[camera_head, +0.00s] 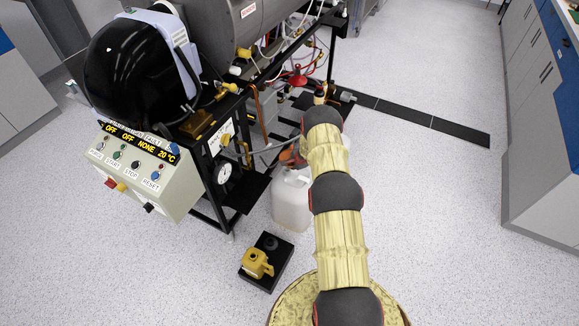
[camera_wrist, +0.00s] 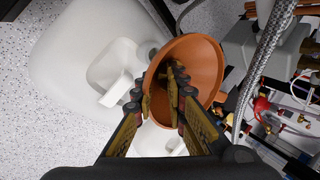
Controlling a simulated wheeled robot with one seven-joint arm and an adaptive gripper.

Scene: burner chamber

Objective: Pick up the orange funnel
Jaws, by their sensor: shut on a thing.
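The orange funnel (camera_wrist: 205,55) shows in the wrist view with its wide mouth toward the camera. My gripper (camera_wrist: 163,92) is shut on the funnel's wall, with one finger inside the mouth and the other at the rim's left side. In the head view the funnel (camera_head: 292,155) is a small orange patch beside my arm, mostly hidden. My gripper is hidden behind my arm there. The funnel's spout is hidden in both views.
A white plastic canister (camera_head: 291,198) stands on the floor just below the funnel. The burner rig (camera_head: 215,165) with hoses and pipes stands close by. A black block with a brass part (camera_head: 258,262) lies in front. Open floor is at right.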

